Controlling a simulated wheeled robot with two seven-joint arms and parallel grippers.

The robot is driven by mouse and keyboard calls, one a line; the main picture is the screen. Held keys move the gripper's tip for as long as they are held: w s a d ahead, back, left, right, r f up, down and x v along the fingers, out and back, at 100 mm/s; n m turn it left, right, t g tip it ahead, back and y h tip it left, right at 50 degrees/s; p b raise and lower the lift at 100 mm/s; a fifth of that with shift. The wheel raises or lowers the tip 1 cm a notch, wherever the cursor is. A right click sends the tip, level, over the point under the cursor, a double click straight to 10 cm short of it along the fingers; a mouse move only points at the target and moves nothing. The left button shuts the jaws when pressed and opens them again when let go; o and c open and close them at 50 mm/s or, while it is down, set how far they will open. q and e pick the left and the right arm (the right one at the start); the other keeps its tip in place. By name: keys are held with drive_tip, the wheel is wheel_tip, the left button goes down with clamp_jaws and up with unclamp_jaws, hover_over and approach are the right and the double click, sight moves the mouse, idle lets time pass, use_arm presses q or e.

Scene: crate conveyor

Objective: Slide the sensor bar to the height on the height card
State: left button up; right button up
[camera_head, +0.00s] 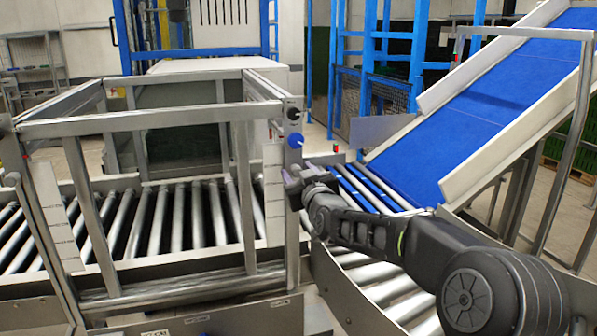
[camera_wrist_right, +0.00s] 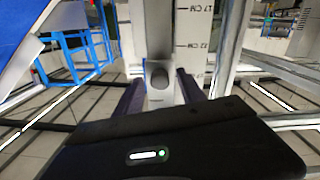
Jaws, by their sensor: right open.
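My right gripper (camera_head: 296,182) is at the right front post (camera_head: 292,215) of the metal frame over the rollers. A white scale (camera_wrist_right: 195,30) with centimetre marks rises behind the knob; one mark seems to read 17 CM. I cannot tell for sure which crossbar of the frame is the sensor bar. I cannot make out the height card. My left gripper is not in view.
A blue knob (camera_head: 295,140) and a black knob (camera_head: 293,113) sit higher on the same post. The roller conveyor (camera_head: 150,220) runs through the frame. A blue inclined belt (camera_head: 470,110) with pale side rails rises at the right, close to my right arm.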

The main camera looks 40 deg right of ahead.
drive_tip(key=shift+c, duration=0.4)
clamp_jaws()
idle(0.9)
